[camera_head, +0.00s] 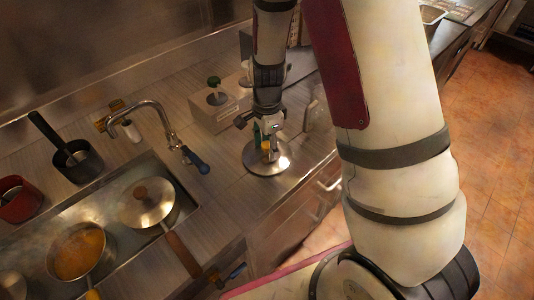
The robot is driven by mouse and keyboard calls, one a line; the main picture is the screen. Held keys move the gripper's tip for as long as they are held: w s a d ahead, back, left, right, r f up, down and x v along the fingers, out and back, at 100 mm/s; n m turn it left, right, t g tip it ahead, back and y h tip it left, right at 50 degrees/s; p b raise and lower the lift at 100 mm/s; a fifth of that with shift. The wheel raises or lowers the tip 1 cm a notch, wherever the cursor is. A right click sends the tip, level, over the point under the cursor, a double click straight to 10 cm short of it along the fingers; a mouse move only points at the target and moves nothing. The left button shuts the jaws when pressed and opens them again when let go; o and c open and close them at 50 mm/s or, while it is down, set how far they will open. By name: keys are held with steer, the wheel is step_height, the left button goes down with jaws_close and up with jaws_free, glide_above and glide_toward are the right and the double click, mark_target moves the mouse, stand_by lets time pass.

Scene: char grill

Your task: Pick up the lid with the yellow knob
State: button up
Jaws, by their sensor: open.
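A round shiny metal lid (254,164) lies on the counter near its front edge. Its yellow knob (266,146) stands up near the middle. My gripper (262,138) points down right over the lid with its open fingers close to the knob. The fingers are small and partly hidden, so I cannot tell whether they touch the knob.
A metal faucet (160,115) with a blue end stands left of my gripper. A box with a green-topped item (213,103) is behind it. Pots, including one with orange contents (78,254), sit at the left. My arm covers much of the right side.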

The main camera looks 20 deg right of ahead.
jaws_close()
steer(key=shift+r, duration=0.15)
